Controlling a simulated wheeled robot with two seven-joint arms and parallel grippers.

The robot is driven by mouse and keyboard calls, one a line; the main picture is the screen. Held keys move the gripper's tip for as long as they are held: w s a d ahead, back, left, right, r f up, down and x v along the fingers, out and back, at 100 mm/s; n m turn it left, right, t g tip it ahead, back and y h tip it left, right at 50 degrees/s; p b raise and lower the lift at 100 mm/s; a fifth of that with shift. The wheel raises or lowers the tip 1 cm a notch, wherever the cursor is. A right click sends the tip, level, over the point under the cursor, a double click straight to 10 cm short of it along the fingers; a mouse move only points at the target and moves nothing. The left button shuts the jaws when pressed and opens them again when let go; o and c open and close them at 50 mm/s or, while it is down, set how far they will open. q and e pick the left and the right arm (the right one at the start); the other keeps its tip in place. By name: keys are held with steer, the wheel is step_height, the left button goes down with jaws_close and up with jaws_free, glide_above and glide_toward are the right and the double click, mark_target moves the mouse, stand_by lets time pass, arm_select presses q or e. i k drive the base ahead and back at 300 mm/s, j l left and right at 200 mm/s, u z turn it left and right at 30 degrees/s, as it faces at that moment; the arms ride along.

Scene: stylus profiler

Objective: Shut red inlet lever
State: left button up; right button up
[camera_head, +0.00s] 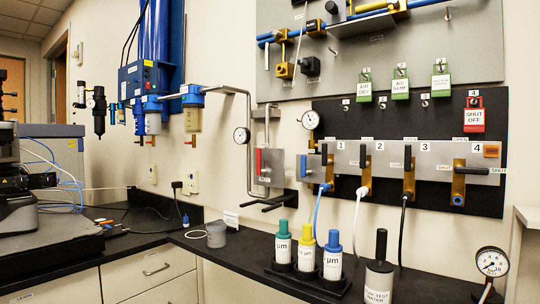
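A narrow red lever (259,162) stands upright at the left side of a small grey wall plate (275,165), left of the black valve panel. I take it to be the red inlet lever. Metal tubing and a gauge (241,135) are beside it. The small label under it is too small to read. Neither of my grippers can be made out in this view, and nothing touches the lever.
The black panel (330,200) carries several numbered brass valves with black handles. A red "shut off" tag (474,115) hangs at its right. Below, the dark counter (235,255) holds a bottle rack (310,285), a canister (379,280), a grey cup (216,234) and a dial gauge (492,262).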

mark_target(259, 171)
steer(key=i+j+z, duration=0.25)
steer(key=i+j, duration=0.25)
steer(key=i+j+z, duration=0.15)
steer(key=j, duration=0.25)
steer(key=i+j+z, duration=0.1)
steer(key=i+j, duration=0.2)
steer(key=i+j+z, duration=0.15)
steer(key=j, duration=0.3)
steer(key=i+j+z, duration=0.1)
steer(key=i+j, duration=0.15)
steer(key=j, duration=0.1)
